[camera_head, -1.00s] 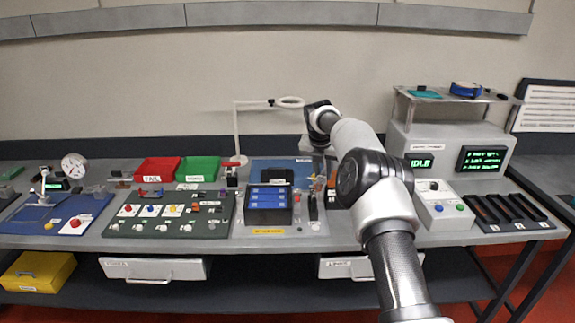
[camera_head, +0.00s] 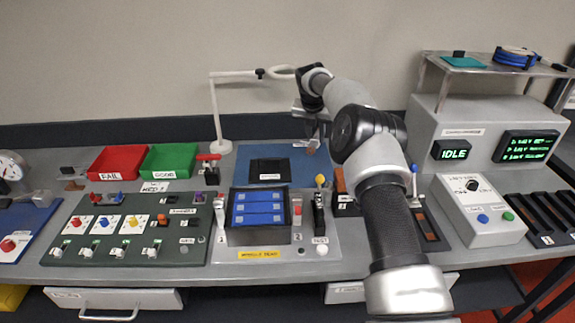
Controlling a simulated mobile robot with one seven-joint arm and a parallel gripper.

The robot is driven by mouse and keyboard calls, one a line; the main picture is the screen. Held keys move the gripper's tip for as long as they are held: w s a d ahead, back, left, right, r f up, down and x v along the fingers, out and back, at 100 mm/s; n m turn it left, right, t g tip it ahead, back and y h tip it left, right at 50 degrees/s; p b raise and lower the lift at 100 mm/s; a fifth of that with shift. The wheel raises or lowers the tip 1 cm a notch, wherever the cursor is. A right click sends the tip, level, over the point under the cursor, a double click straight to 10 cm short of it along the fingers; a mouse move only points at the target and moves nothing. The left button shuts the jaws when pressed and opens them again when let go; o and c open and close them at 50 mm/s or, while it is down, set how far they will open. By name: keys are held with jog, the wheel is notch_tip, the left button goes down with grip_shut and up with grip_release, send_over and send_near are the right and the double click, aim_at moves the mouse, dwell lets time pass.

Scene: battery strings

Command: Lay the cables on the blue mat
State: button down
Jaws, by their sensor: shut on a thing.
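The blue mat (camera_head: 318,172) lies at the back middle of the bench, with a black labelled pad (camera_head: 270,170) on it. My gripper (camera_head: 312,146) points down over the mat's back right part. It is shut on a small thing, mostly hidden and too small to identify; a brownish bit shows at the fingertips. I cannot tell whether it touches the mat. A blue coil (camera_head: 515,55), which looks like a cable, lies on the raised shelf at the right. No other cable can be made out clearly.
A module bay (camera_head: 258,237) with blue blocks stands in front of the mat. A white lamp stand (camera_head: 218,120) rises at its left, near red (camera_head: 118,160) and green (camera_head: 168,160) bins. A grey tester (camera_head: 470,150) stands right. My arm hides some bench.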

notch_tip(320, 180, down, 10)
jog(key=shift+f, duration=0.1)
dwell(0.4)
jog(key=c, duration=1.5)
grip_release()
